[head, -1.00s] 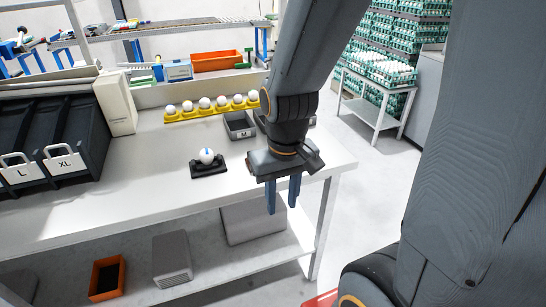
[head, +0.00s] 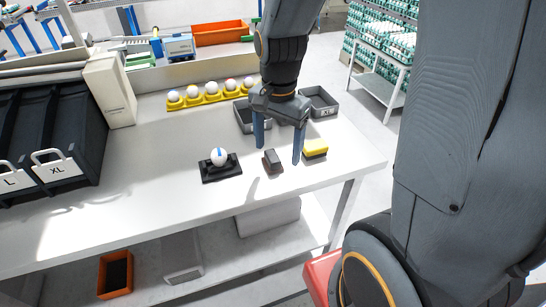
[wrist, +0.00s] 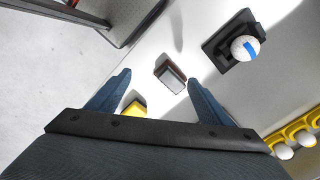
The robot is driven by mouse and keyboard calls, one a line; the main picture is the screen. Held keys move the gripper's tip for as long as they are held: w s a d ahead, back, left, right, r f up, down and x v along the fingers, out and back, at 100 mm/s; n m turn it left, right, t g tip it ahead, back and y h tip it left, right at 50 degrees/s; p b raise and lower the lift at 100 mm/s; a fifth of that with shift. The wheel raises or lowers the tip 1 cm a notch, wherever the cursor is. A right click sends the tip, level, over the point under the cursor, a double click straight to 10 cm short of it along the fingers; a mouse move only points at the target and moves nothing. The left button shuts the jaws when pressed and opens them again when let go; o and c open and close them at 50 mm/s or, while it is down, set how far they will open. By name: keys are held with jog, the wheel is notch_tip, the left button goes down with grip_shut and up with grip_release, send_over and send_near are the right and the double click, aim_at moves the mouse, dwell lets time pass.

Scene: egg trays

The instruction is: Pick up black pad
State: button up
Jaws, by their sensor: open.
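The black pad (head: 272,161) is a small dark block lying on the white table, right of the egg stand. In the wrist view the pad (wrist: 170,77) shows a grey face and a reddish-brown edge. My gripper (head: 278,150) is open and empty, pointing down over the table. In the head view its blue fingers appear on either side of the pad. In the wrist view the pad appears between and just beyond the fingertips (wrist: 158,80). Nothing touches the pad that I can see.
A yellow block (head: 315,148) lies close to the right finger. A black stand (head: 222,175) holding a white egg (head: 219,156) with a blue stripe is at left. Behind are two grey trays (head: 318,103) and a yellow egg rack (head: 210,98). The front of the table is clear.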

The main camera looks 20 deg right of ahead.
aim_at(272, 156)
jog(key=w+m, duration=0.1)
jog(key=m, duration=0.1)
jog(key=w+m, duration=0.1)
jog(key=m, duration=0.1)
jog(key=shift+w+a+r+p, duration=0.1)
jog(key=shift+r+p, duration=0.2)
jog(key=shift+r, duration=0.05)
jog(key=w+m, duration=0.1)
jog(key=m, duration=0.2)
jog(key=shift+w+r, duration=0.1)
jog(key=shift+w, duration=0.1)
jog(key=shift+s+f+p, duration=0.1)
jog(key=shift+f+p, duration=1.1)
jog(key=shift+f, duration=2.65)
jog(key=c, duration=1.2)
jog(key=shift+c, duration=0.2)
jog(key=shift+r, duration=0.1)
